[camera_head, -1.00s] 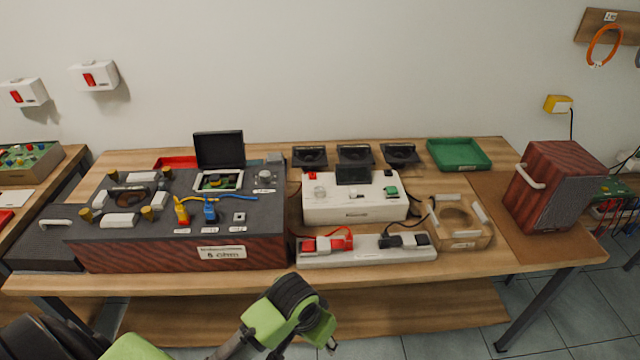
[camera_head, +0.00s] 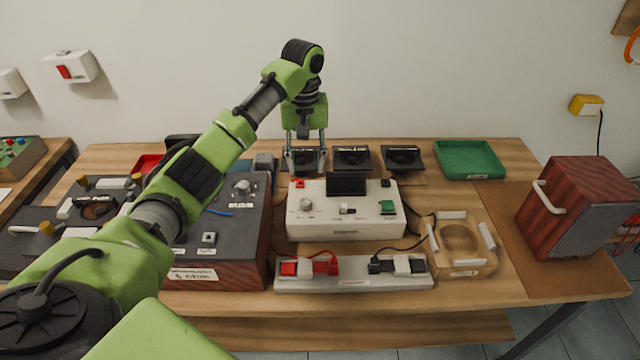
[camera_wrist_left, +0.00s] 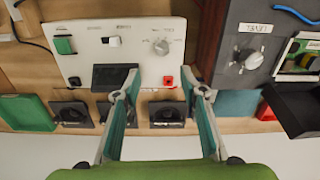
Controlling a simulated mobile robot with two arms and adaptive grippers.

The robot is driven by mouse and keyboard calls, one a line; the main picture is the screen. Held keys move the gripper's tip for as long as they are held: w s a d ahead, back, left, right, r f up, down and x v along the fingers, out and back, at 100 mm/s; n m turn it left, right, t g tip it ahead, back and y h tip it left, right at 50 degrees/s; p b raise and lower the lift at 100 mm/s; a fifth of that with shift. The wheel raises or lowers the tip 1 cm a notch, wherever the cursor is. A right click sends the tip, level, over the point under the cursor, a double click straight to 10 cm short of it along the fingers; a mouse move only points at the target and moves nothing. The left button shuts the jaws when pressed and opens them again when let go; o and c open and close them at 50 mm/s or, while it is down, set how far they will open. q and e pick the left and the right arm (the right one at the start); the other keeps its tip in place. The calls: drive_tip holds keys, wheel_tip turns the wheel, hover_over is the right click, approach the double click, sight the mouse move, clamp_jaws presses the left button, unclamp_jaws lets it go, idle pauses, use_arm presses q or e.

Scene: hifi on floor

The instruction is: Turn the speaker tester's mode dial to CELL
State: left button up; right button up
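The speaker tester appears to be the white box (camera_head: 346,226) in the middle of the table, with a dark screen (camera_head: 347,184) at its back edge. A round pale dial (camera_head: 306,204) sits on its left top; it also shows in the left wrist view (camera_wrist_left: 161,46). The dial's markings are too small to read. My left gripper (camera_head: 306,165) points down behind the box's back left corner. In the left wrist view its fingers (camera_wrist_left: 160,80) are spread apart, empty, with the red button (camera_wrist_left: 168,82) showing between their tips and the dial beyond them. My right gripper is out of view.
A dark unit (camera_head: 246,255) with another dial (camera_head: 241,188) stands to the left. Black speaker drivers (camera_head: 352,158) lie behind the box. A power strip (camera_head: 352,277) lies in front, a wooden ring frame (camera_head: 472,262) to the right. A green tray (camera_head: 470,160) is at the back.

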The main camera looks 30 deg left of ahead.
use_arm(q)
drive_tip(key=p, duration=0.1)
hover_over(305, 201)
drive_tip(key=f, duration=0.5)
drive_tip(key=shift+s+d+f, duration=0.1)
drive_tip(key=shift+s+f, duration=0.15)
drive_tip(key=shift+f, duration=0.15)
wheel_tip(305, 201, down, 6)
drive_tip(key=shift+w+r+p, duration=0.15)
drive_tip(key=shift+r+p, duration=0.05)
drive_tip(key=shift+p, duration=0.25)
drive_tip(key=shift+f, duration=0.55)
drive_tip(key=c, duration=1.1)
clamp_jaws()
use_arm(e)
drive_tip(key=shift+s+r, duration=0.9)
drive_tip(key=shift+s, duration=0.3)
